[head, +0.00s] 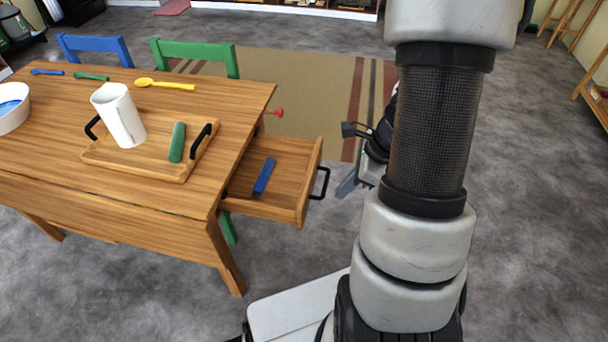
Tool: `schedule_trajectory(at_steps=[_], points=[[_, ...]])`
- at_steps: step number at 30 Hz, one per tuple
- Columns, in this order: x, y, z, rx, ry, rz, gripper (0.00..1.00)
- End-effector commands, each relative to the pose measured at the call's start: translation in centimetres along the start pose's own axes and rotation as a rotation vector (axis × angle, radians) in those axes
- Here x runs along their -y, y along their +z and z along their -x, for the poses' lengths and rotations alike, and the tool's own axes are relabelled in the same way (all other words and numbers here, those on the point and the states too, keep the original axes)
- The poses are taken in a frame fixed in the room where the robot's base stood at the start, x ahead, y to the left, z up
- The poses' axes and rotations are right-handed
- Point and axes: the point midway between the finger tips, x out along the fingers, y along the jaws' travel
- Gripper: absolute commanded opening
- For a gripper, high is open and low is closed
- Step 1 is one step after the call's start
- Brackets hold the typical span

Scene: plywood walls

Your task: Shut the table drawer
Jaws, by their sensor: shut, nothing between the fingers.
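The table drawer (302,205) is pulled out from the right end of the wooden table (255,100). Its black handle (321,183) is on its right-facing front. A blue block-like item (264,176) lies inside the drawer. My gripper (347,184) is just right of the handle, partly hidden behind my arm. Its visible fingertip part points left and down, and the gripper is shut with nothing in it. A small gap shows between it and the handle; whether they touch in depth I cannot tell.
A wooden tray (110,160) on the table holds a white pitcher (120,118) and a green item (177,142). A yellow spoon (165,84) and a white bowl (12,120) are also there. Blue (95,48) and green chairs (197,53) stand behind. Floor at right is clear.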

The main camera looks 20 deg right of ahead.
Motion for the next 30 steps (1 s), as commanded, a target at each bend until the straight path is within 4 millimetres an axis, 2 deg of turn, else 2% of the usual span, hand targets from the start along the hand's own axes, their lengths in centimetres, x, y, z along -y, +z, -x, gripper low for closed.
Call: schedule_trajectory(at_steps=[5,17,19,22,30], points=[[0.0,-0.3,-2.2,-0.001,0.002,-0.01,0.0],[-0.1,-0.3,-10.6,-0.001,0.003,-0.006,0.0],[0.0,1.2,-10.5,0.001,0.001,0.001,0.0],[0.0,2.5,-11.0,0.0,0.001,0.001,0.0],[0.0,3.7,-11.4,0.0,0.0,-0.003,0.0]])
